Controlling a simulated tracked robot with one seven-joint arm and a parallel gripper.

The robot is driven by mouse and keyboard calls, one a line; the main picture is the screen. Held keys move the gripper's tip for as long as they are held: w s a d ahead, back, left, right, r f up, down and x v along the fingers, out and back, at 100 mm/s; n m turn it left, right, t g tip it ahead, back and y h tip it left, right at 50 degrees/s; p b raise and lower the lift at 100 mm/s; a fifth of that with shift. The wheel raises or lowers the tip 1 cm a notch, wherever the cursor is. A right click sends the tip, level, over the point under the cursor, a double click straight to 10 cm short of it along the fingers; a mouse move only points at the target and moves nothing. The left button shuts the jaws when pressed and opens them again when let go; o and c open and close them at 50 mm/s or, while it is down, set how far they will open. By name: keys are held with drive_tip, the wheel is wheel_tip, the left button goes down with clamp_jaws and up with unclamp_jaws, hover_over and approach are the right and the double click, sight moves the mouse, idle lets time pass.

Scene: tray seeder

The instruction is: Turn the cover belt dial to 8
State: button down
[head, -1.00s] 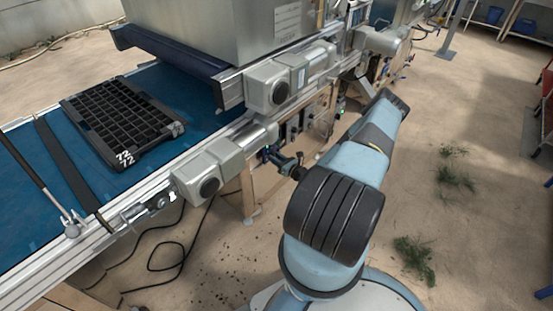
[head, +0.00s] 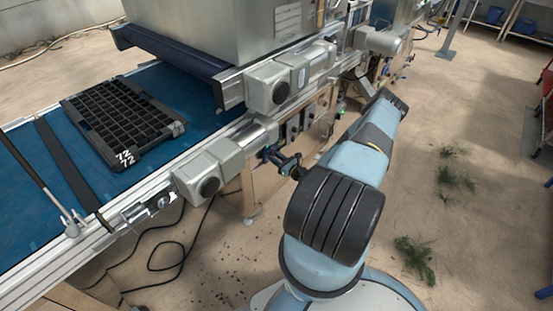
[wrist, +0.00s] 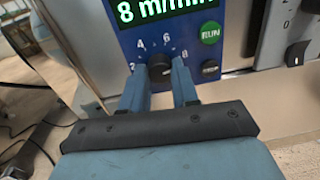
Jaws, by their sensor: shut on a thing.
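The dial (wrist: 160,68) is a dark round knob on a blue control panel (wrist: 168,28) in the wrist view. Printed numbers, including 4, 6 and 8, ring it. The green display (wrist: 160,8) above it reads 8 m/min. My gripper (wrist: 160,82) is shut on the dial, one finger on each side of it. The knob's pointer mark is too small to read surely. In the head view my gripper (head: 280,160) reaches the machine's side below the conveyor, and the dial is hidden there.
A green RUN button (wrist: 210,33) and a dark button (wrist: 210,68) sit just right of the dial. Another switch (wrist: 297,53) is on a grey panel further right. In the head view a black seed tray (head: 125,120) lies on the blue belt (head: 185,90).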

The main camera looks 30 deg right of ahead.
drive_tip(key=c, duration=0.8)
unclamp_jaws()
drive_tip(key=shift+c, duration=0.2)
drive_tip(key=v, duration=1.3)
drive_tip(key=shift+s+d, duration=0.15)
drive_tip(key=shift+s, duration=0.25)
drive_tip(key=shift+f, duration=0.1)
